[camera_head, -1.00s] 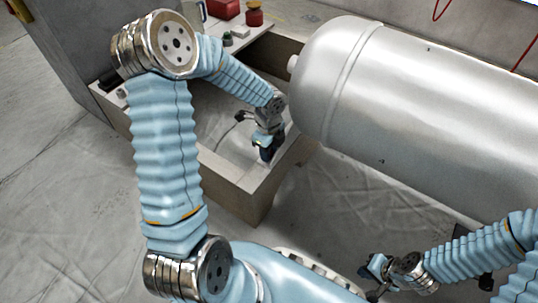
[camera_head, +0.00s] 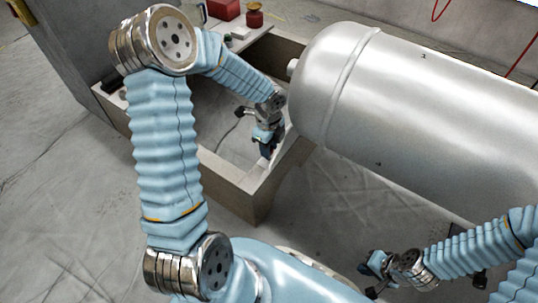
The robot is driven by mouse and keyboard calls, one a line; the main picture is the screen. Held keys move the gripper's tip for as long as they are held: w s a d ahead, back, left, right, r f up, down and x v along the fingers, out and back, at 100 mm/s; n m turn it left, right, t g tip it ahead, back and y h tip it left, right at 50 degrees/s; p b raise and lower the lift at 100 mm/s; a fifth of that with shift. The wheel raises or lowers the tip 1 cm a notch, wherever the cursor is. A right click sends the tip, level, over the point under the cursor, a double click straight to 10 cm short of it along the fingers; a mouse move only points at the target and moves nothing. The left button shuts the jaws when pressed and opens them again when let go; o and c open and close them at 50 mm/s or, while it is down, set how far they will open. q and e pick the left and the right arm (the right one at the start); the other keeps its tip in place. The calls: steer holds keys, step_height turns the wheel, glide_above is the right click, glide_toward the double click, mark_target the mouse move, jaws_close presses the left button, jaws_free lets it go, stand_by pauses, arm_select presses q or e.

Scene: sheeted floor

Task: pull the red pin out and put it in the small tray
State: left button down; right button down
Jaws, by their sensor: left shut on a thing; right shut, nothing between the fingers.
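My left gripper (camera_head: 266,151) points down inside a pale open-topped trough (camera_head: 228,172), near its front right wall and left of the tank's end. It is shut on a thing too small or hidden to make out. I cannot pick out the red pin; the fingers and wrist may hide it. I cannot tell which thing is the small tray. My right gripper (camera_head: 368,277) is shut and empty, low in front of the tank near the bottom of the view.
A large grey tank (camera_head: 420,110) fills the right, close to my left wrist. A red box (camera_head: 223,9) and a round red thing (camera_head: 254,18) stand on a ledge behind the trough. Wrinkled sheeting (camera_head: 70,190) covers the floor, clear at left.

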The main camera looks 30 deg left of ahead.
arm_select(q)
steer(key=shift+r+p, duration=0.85)
steer(key=shift+r, duration=0.2)
steer(key=shift+r+p, duration=1.85)
steer(key=shift+r, duration=0.15)
